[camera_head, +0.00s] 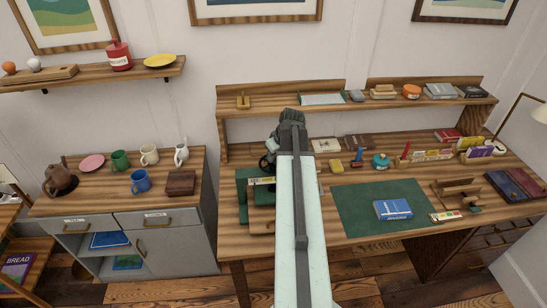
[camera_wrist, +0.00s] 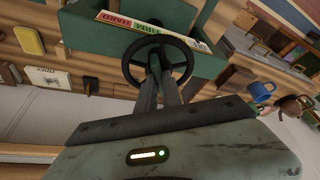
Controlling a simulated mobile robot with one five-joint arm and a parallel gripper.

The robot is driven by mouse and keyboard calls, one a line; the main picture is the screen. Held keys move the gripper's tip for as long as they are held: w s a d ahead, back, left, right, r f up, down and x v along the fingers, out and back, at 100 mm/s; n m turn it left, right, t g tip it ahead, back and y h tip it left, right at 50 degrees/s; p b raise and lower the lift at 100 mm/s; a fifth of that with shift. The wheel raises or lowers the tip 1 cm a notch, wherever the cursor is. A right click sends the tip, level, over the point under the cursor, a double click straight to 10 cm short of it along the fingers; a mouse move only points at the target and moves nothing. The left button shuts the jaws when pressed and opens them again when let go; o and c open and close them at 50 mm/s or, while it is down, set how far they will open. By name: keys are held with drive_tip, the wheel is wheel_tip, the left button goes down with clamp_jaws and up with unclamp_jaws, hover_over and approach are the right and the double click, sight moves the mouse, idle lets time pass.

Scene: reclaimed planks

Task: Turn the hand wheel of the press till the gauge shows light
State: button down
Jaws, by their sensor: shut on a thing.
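The green press (camera_head: 256,216) stands on the left part of the workbench, partly hidden behind my arm in the head view. Its dark, round hand wheel (camera_wrist: 126,62) is in the upper middle of the wrist view, in front of the green press body (camera_wrist: 88,27). My gripper (camera_wrist: 156,62) reaches into the middle of the wheel, with its two dark fingers close together and shut on it. A pale strip with red and green lettered parts (camera_wrist: 155,27) lies along the press above the wheel. I cannot make out a gauge reading.
A green mat (camera_head: 350,215) with a blue book (camera_head: 393,209) lies right of my arm. A yellow block (camera_head: 336,165) and a teal pot (camera_head: 380,160) stand behind it. Left, across a gap, a grey cabinet (camera_head: 180,238) carries mugs.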

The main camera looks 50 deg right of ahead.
drive_tip(key=m+h, duration=0.1)
drive_tip(key=m, duration=0.2)
drive_tip(key=shift+a+m, duration=0.15)
drive_tip(key=shift+m, duration=0.15)
drive_tip(key=shift+w+m+g+h, duration=0.1)
drive_tip(key=shift+m+g+h, duration=0.65)
drive_tip(key=shift+m, duration=1.15)
drive_tip(key=shift+m, duration=0.3)
drive_tip(key=c, duration=1.5)
unclamp_jaws()
